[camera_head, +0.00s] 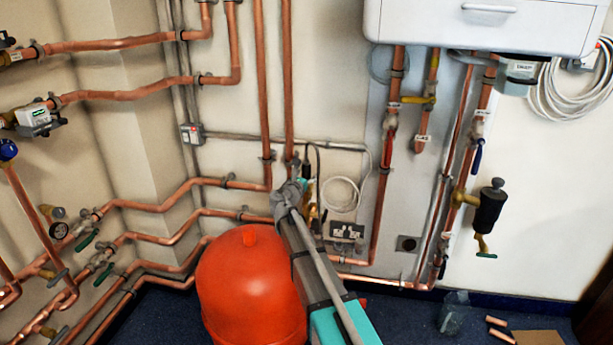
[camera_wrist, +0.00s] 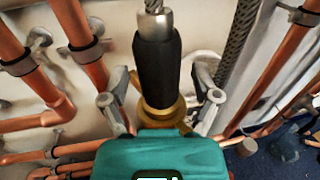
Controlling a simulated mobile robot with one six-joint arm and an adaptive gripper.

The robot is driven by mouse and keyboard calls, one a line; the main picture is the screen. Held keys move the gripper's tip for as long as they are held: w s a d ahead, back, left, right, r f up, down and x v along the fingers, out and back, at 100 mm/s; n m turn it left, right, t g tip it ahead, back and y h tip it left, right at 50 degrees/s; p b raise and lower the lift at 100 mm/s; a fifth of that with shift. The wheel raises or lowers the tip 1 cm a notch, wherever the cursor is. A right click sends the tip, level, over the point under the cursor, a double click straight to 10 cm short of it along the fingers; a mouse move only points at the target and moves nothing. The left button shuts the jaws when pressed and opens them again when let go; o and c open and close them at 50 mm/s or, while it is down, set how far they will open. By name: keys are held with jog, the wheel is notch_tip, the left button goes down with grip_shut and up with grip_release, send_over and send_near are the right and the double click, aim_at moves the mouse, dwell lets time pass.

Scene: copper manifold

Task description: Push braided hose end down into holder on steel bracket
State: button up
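In the wrist view, an upright hose end (camera_wrist: 157,65) has a steel ferrule on top, a black sleeve and a brass collar (camera_wrist: 162,112) below. A braided hose (camera_wrist: 238,45) hangs to its right. My gripper (camera_wrist: 160,108) has its two grey fingers spread, one on each side of the brass collar, with small gaps that look clear. In the head view, my gripper (camera_head: 300,188) is at the wall beside a small dark upright part (camera_head: 306,168) with a thin dark hose arching above it. The holder and steel bracket cannot be made out; my gripper body hides the area below the collar.
A red tank (camera_head: 245,290) stands left of my arm. Copper pipes (camera_head: 262,100) run up the wall behind and left of the gripper. A socket (camera_head: 347,231) and coiled white cable (camera_head: 342,195) are to the right. A white boiler (camera_head: 485,22) hangs upper right.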

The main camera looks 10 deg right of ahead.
jog(key=shift+s+a, duration=0.1)
jog(key=shift+s, duration=0.05)
jog(key=v, duration=1.1)
jog(key=shift+s+a, duration=0.25)
jog(key=shift+s, duration=0.05)
dwell(0.7)
jog(key=s+d+f+m+g+y, duration=0.2)
jog(key=s+d+f+m+g, duration=0.8)
jog(key=s+m, duration=0.45)
jog(key=s+a+f+m+g+y+p, duration=0.1)
jog(key=s+a+f+m+g+y, duration=0.2)
jog(key=s+m, duration=0.4)
jog(key=s+a+f+m+g+y+p, duration=0.1)
jog(key=s+f+m+g+y, duration=0.15)
jog(key=s+m+y, duration=0.4)
notch_tip(320, 180, up, 36)
jog(key=m+h+p, duration=0.1)
jog(key=p, duration=3.6)
jog(key=shift+h, duration=0.35)
jog(key=shift+t, duration=0.25)
